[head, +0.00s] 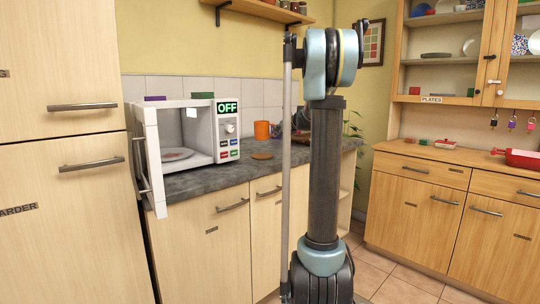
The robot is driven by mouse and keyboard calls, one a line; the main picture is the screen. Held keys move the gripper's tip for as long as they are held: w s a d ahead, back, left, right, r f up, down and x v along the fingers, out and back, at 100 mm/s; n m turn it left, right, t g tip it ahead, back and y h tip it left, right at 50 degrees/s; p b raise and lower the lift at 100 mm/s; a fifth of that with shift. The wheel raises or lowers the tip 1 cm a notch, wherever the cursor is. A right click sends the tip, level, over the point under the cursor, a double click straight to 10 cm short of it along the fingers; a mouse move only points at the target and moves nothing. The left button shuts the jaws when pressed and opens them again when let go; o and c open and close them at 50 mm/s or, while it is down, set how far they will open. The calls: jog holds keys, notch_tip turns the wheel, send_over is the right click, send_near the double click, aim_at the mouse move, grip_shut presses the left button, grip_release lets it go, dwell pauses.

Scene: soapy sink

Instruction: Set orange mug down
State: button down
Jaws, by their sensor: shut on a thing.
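The orange mug (262,130) is upright near the back of the grey counter (200,180), right of the microwave. My gripper (276,131) shows small and dark at the mug's right side, shut on it. Much of the gripper is hidden behind my upright arm. I cannot tell whether the mug's base touches the counter or is slightly above it. A flat round brown disc (262,156) lies on the counter below and in front of the mug.
The white microwave (228,132) stands open, its door (150,165) swung toward me, a plate (177,154) inside and its display reading OFF. A purple block (155,98) and a green block (203,95) lie on top. A wooden dresser (435,195) stands right, with floor between.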

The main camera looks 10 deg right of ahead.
jog(key=shift+f, duration=4.15)
jog(key=c, duration=1.7)
grip_release()
